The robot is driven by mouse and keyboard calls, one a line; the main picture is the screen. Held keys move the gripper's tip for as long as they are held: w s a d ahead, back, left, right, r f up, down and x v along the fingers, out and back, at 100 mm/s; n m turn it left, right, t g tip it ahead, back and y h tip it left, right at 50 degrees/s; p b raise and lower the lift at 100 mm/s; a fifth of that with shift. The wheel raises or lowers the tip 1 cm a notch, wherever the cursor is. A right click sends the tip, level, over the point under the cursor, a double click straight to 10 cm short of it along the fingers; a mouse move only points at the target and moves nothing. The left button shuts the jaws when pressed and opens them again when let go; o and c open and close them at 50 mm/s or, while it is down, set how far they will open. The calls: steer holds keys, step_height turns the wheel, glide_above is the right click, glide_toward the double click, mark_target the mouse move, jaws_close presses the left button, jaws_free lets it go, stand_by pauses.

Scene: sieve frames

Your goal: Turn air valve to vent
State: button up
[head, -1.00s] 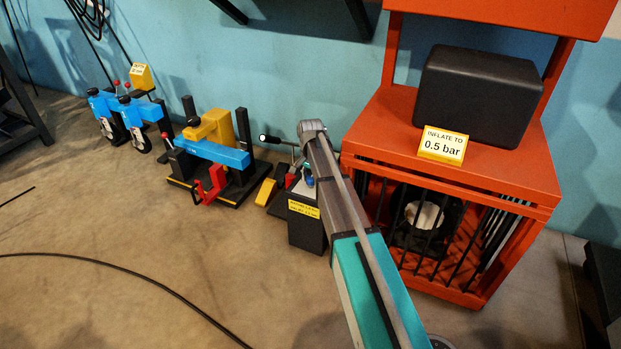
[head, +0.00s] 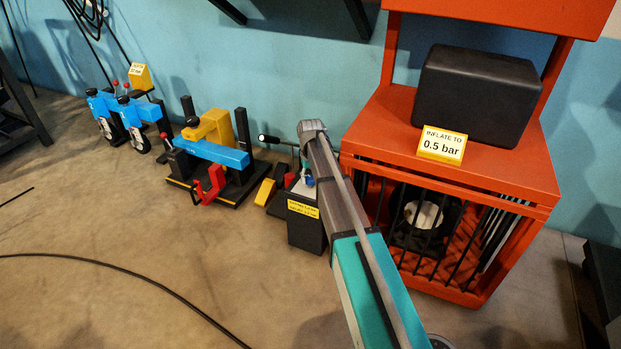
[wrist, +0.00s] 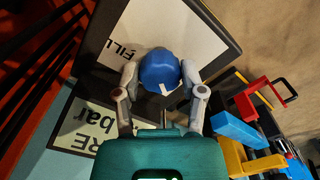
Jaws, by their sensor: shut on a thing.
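The air valve's round blue knob (wrist: 159,70) sits on a pale panel (wrist: 185,40) marked "FILL" in the wrist view. A small white mark shows on the knob's lower edge, toward my gripper. Other panel lettering is hidden. My gripper (wrist: 160,78) is shut on the knob, one finger on each side. In the head view a bit of the blue knob (head: 309,181) shows beside my arm, on top of a dark pedestal (head: 306,235) with a yellow label. My arm hides most of the gripper there.
A red cage (head: 450,180) with black bars stands right of the pedestal, bearing a black box (head: 478,95) and an "INFLATE TO 0.5 bar" sign (head: 442,145). A blue and yellow machine (head: 215,150) stands to the left. A black hose (head: 120,273) crosses the open floor.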

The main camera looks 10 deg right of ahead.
steer(key=shift+n, duration=0.5)
steer(key=shift+w, duration=0.1)
steer(key=o, duration=1.1)
steer(key=shift+o, duration=0.2)
steer(key=shift+m, duration=0.4)
